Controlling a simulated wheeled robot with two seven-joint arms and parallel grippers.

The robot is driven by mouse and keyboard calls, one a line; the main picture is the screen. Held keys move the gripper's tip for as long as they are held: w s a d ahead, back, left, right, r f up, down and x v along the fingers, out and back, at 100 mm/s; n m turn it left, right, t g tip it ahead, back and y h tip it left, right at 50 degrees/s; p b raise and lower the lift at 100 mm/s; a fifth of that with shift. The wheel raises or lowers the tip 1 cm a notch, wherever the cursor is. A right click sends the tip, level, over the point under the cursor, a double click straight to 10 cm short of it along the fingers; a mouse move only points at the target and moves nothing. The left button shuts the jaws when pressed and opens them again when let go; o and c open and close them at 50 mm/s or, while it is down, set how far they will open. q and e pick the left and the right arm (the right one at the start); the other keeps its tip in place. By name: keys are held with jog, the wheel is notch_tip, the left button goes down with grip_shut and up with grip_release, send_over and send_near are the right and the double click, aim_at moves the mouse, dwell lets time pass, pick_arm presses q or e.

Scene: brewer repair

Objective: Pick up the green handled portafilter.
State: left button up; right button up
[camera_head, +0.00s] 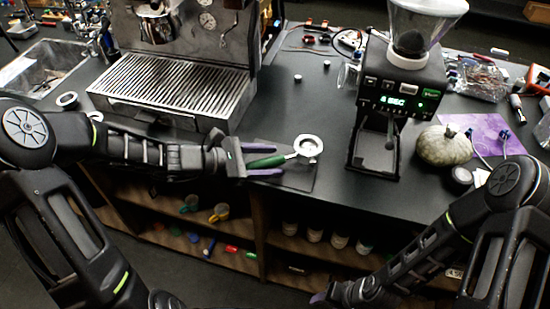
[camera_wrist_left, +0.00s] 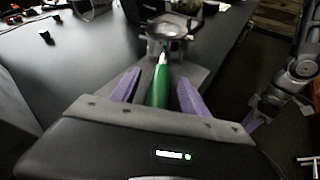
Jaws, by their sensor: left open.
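The green handled portafilter (camera_head: 306,148) lies on a dark mat (camera_head: 301,178) near the counter's front edge. Its metal head points right and its green handle points left. My left gripper (camera_head: 266,160) is open, with its purple fingers on either side of the green handle. In the left wrist view the handle (camera_wrist_left: 159,88) runs between the two spread fingers (camera_wrist_left: 158,88), with a gap on each side. The metal head (camera_wrist_left: 166,36) lies beyond the fingertips. My right gripper (camera_head: 322,296) is low at the bottom, in front of the counter; its jaws are hardly visible.
An espresso machine (camera_head: 175,95) stands behind my left arm. A black grinder (camera_head: 398,100) with a clear hopper stands right of the portafilter, with a pale pumpkin (camera_head: 441,146) beside it. Open shelves with cups and jars lie below the counter. The counter behind the portafilter is mostly clear.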

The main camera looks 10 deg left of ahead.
pick_arm(q)
jog(key=shift+c, duration=0.5)
grip_shut()
dwell(0.5)
jog(key=shift+d, duration=0.1)
dwell(0.8)
